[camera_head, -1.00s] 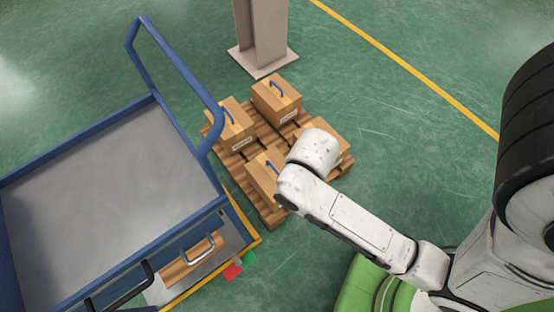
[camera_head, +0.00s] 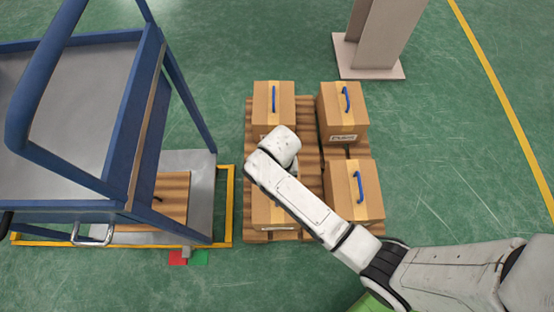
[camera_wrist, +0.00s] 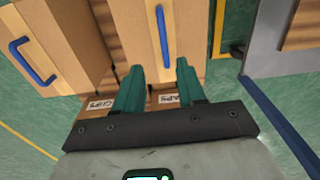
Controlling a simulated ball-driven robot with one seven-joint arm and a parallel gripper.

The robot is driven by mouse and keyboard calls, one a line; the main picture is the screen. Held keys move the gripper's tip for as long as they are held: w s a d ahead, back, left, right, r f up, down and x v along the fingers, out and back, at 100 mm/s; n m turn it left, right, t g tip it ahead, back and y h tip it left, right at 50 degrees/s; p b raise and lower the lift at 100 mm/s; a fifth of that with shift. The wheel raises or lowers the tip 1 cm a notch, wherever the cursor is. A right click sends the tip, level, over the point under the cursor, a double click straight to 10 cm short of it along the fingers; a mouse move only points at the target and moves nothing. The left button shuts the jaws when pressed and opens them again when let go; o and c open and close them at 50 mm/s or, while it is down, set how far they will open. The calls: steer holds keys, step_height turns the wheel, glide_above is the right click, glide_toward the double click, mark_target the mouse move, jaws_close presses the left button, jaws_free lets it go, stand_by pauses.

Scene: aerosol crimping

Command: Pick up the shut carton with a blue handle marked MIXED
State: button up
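Several shut cartons with blue handles stand on a pallet (camera_head: 311,162): upper left (camera_head: 264,104), upper right (camera_head: 344,118), lower right (camera_head: 371,197) and lower left (camera_head: 262,214), the last mostly hidden by my arm. The upper right carton's label is too small to read, and I see no readable MIXED mark. In the wrist view my gripper (camera_wrist: 160,67) is open and empty, its teal fingers over the near edge of a middle carton (camera_wrist: 140,28). Another handled carton (camera_wrist: 60,30) is at left. Labels like CUPS (camera_wrist: 99,104) and CAPS (camera_wrist: 168,98) show near the fingers.
A beige column (camera_head: 371,55) stands behind the pallet. Green floor is free to the right, up to a yellow line (camera_head: 492,85).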

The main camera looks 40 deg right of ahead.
steer(key=f, duration=0.2)
steer(key=f+b, duration=0.1)
steer(key=f, duration=0.1)
steer(key=f+b, duration=0.1)
steer(key=f, duration=0.1)
steer(key=shift+w+a, duration=0.1)
steer(key=shift+w, duration=0.25)
steer(key=shift+f+b, duration=1.55)
steer(key=shift+f, duration=1.45)
jaws_close()
steer(key=shift+w+r, duration=0.15)
